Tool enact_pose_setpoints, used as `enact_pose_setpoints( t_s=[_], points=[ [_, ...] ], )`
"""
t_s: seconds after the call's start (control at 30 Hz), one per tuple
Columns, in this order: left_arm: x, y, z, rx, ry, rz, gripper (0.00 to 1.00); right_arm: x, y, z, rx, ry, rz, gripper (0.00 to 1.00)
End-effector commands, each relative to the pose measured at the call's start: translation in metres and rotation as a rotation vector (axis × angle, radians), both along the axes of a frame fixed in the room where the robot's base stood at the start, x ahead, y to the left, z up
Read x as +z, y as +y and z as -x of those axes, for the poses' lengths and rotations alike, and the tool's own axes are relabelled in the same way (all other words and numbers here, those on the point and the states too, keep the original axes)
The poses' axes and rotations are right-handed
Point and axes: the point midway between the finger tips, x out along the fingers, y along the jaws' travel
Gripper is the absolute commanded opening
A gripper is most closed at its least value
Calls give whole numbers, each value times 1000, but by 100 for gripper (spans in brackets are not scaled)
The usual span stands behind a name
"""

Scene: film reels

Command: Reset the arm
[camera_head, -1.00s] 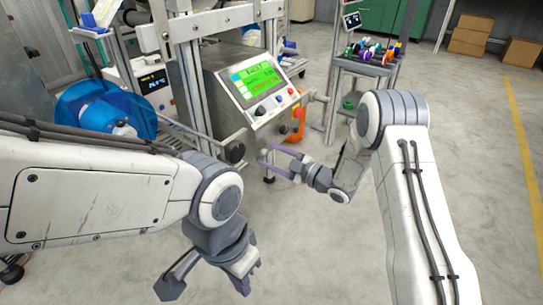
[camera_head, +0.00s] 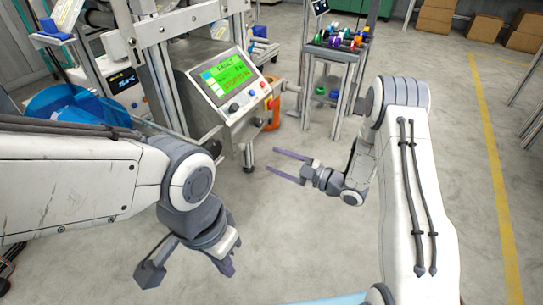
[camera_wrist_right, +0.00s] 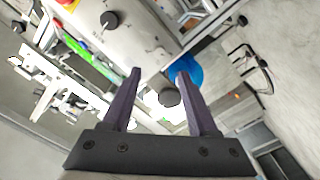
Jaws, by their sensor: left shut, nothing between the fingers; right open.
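My left gripper (camera_head: 229,268) is shut and empty, pointing down over bare floor at the lower left of the head view. My right gripper (camera_head: 271,160) is open and empty, its two purple fingers pointing left, right of the machine with the green screen (camera_head: 226,75). In the right wrist view its fingers (camera_wrist_right: 158,73) stand apart with nothing gripped between them. A dark round knob and a blue round part (camera_wrist_right: 188,72) show beyond them. Both arms are bent in front of me.
A blue reel (camera_head: 65,103) is partly hidden behind my left arm. A small rack (camera_head: 338,52) with several coloured reels stands at the back. Cardboard boxes (camera_head: 484,27) sit at the far right. The floor right of the yellow line (camera_head: 487,150) is mostly clear.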

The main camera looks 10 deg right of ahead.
Motion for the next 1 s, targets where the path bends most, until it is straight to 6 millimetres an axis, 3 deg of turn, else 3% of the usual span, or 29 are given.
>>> enact_pose_setpoints(
  t_s=[0.37, 0.53, 0.77, 0.87, 1.0],
  points=[
    [0, 0, 0, 0, 0, 0, 0, 0, 0, 0, -1, 0, 1, 60],
    [8, 0, 0, 0, 0, 0, 0, 12, 13, -10, -20, 46, 77, 60],
    [35, 0, 0, 0, 0, 0, 0, 59, 46, -25, -189, 281, 331, 60],
    [46, 0, 0, 0, 0, 0, 0, 83, 52, -12, -299, 414, 409, 60],
    [62, 0, 0, 0, 0, 0, 0, 119, 56, 29, -454, 620, 469, 60]
  ],
)
